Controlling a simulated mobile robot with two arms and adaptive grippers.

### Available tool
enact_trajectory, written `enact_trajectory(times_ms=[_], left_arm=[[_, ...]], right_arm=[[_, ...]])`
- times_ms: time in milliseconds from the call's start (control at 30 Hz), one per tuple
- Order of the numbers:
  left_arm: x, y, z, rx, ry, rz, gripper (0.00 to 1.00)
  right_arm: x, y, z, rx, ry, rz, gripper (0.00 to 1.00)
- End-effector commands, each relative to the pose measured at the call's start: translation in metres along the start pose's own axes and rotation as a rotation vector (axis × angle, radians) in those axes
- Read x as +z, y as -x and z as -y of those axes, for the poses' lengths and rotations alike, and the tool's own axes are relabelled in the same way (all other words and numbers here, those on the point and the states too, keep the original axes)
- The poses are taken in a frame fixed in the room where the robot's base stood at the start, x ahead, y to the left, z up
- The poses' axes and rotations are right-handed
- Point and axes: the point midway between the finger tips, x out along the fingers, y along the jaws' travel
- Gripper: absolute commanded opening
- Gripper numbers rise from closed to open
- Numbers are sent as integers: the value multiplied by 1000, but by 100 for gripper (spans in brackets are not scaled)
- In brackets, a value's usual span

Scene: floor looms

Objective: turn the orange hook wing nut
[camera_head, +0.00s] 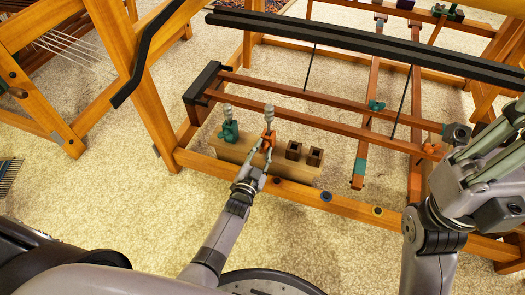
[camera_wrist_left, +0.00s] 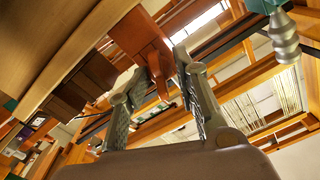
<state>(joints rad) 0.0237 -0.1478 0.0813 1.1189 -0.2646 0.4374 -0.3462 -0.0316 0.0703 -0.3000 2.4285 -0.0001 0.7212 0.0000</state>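An orange piece with a grey knob on top (camera_head: 268,137) stands on a wooden block (camera_head: 225,151) on the loom's front beam, to the right of a similar teal piece (camera_head: 229,131). My left gripper (camera_head: 260,157) is at the orange piece from the front. In the left wrist view, its fingers (camera_wrist_left: 160,72) are spread, with the orange-red piece (camera_wrist_left: 150,45) between and just beyond the tips; contact cannot be told. Another orange wing nut (camera_head: 431,149) sits on the right of the loom frame. My right gripper (camera_head: 505,135) is at the right edge, partly cut off.
The block also has two dark square sockets (camera_head: 304,154). A teal wing nut (camera_head: 376,106) sits on a loom bar behind. A long black bar (camera_head: 330,38) crosses above. Another loom (camera_head: 60,80) stands at left; carpet (camera_head: 130,205) is clear in front.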

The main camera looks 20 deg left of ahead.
Motion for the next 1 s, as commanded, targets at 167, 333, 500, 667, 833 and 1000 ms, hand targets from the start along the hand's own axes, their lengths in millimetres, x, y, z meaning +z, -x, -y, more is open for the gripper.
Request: enact_trajectory(times_ms=[167,333,500,667,833,1000], left_arm=[[-1,4,0,0,0,-2,28],[1,28,-1,1,1,1,28],[1,55,0,1,0,2,28],[0,71,0,0,0,0,28],[0,75,0,0,0,-1,28],[0,75,0,0,0,0,28]], right_arm=[[-1,0,0,0,1,2,0],[0,1,0,1,0,3,0],[0,1,0,1,0,4,0],[0,1,0,2,0,4,0],[0,1,0,2,0,4,0],[0,1,0,2,-1,5,0]])
